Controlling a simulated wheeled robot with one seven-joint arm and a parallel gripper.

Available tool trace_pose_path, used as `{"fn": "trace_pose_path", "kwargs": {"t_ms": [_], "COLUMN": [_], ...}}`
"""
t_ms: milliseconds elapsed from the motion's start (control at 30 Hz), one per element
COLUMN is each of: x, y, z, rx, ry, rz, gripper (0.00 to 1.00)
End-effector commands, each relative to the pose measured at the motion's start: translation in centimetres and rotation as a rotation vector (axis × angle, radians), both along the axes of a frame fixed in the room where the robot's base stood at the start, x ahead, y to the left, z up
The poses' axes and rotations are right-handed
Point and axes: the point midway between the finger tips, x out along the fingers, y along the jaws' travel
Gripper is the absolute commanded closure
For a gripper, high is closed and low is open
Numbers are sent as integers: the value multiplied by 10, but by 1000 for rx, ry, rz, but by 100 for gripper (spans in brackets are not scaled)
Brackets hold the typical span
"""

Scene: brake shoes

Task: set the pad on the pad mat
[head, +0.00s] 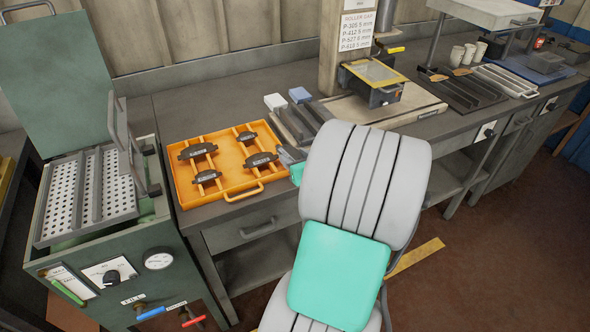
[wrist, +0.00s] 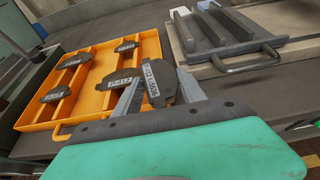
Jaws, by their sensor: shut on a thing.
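My gripper (head: 291,156) is over the bench just right of the orange tray, partly hidden behind my arm in the head view. In the wrist view my gripper (wrist: 160,88) has its two grey fingers shut on a dark brake pad (wrist: 156,72) with a white label. The label's text is too blurred to read surely. The held pad is tilted and appears raised. The orange tray (head: 182,190) holds several other dark labelled pads, one pad (wrist: 119,82) showing just left of the held one. I cannot tell which surface is the pad mat.
A dark ridged rack (head: 299,122) stands behind my gripper, with white (head: 275,102) and blue (head: 299,95) blocks near it. A yellow-topped device (head: 372,80) is farther right. A green cabinet (head: 160,245) with an open lid stands left. Dark trays (head: 455,92) lie far right.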

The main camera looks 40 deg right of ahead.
Motion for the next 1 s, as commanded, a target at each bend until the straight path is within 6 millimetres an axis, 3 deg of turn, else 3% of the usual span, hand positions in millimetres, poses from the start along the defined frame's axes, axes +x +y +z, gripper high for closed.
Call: {"fn": "trace_pose_path", "kwargs": {"t_ms": [467, 500, 767, 1000], "x": [0, 0, 0, 0], "y": [0, 0, 0, 0], "z": [-8, -9, -9, -8], "rx": [0, 0, 0, -1], "ry": [-3, -1, -1, -1], "rz": [1, 1, 1, 0], "gripper": [100, 51, 30, 30]}}
